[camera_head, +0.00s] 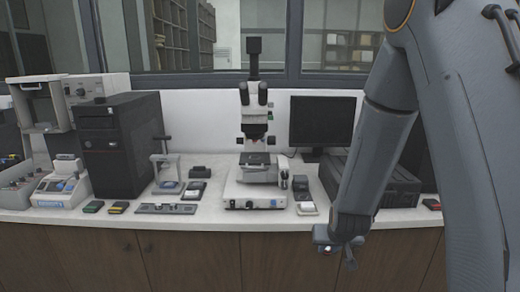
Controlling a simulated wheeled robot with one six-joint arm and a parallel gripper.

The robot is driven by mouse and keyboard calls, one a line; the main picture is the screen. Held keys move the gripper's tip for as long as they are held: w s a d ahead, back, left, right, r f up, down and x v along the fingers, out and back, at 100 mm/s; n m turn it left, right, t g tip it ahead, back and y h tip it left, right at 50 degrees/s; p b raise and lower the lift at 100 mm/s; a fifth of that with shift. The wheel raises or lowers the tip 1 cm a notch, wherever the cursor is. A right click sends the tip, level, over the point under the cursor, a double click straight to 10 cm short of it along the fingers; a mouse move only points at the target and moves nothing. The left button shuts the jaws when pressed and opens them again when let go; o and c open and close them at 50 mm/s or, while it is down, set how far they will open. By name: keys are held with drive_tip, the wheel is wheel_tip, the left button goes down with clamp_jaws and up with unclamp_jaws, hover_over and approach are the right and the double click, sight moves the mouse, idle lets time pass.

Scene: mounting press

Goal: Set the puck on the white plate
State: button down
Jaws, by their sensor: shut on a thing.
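My gripper (338,246) hangs at the lower right of centre, in front of the bench's front edge and below the bench top. It is shut on the puck, which is too small and too covered by the fingers to make out clearly. A small flat white plate-like piece (307,209) lies near the bench's front edge, just right of the microscope base and up and left of my gripper. I cannot tell for sure that it is the white plate. My gripper is apart from it.
A microscope (254,170) stands mid-bench, with a dark monitor (322,121) behind right. A black computer tower (112,145), a small grey stand (166,172) and flat tools (165,208) are to the left. A flat dark case (398,186) lies behind my arm. Wooden cabinets (190,260) are below.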

drive_tip(key=s+a+f+n, duration=0.1)
drive_tip(key=s+f, duration=0.5)
drive_tip(key=f, duration=0.3)
drive_tip(key=shift+s+a+y, duration=0.2)
drive_tip(key=shift+s+y, duration=0.05)
drive_tip(key=shift+y, duration=0.05)
